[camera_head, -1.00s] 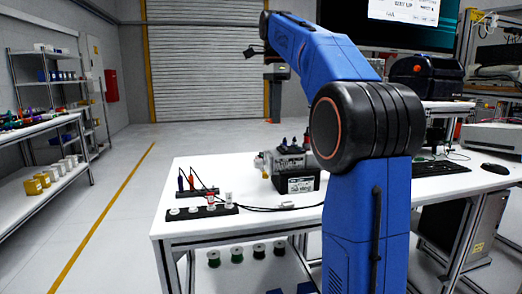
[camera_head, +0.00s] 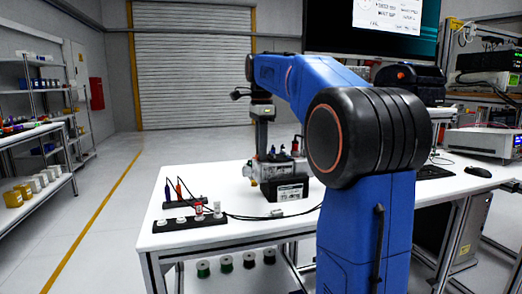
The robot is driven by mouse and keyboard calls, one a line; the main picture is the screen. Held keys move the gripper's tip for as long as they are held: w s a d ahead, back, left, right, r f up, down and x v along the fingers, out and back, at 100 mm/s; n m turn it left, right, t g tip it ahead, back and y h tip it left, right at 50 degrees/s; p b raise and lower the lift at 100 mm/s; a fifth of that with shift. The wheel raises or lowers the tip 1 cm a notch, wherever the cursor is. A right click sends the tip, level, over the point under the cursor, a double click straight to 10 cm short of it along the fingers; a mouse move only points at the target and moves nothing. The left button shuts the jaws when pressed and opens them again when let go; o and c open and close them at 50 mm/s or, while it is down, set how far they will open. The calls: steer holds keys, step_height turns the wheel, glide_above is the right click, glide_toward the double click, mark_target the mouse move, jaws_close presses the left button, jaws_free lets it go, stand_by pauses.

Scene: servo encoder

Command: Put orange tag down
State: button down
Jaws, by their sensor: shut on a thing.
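My gripper (camera_head: 262,148) points down at the end of the blue arm, in front of or just above the grey-and-black box unit on the white table. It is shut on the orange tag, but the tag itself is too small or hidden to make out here. The box unit (camera_head: 290,188) has a black base with a white label and dark blue knobs on top. A small yellowish part (camera_head: 253,182) shows at its left side. I cannot tell whether the gripper touches the unit.
A black strip with white round pieces (camera_head: 190,232) lies at the table's front left. Behind it stands a holder with a blue and an orange tool (camera_head: 178,190). A dark cable runs across the white table (camera_head: 225,262). A keyboard (camera_head: 435,172) lies at right.

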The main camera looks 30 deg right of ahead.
steer(key=c, duration=1.6)
jaws_free()
steer(key=shift+f, duration=0.1)
step_height(320, 180, up, 12)
steer(key=shift+r, duration=0.15)
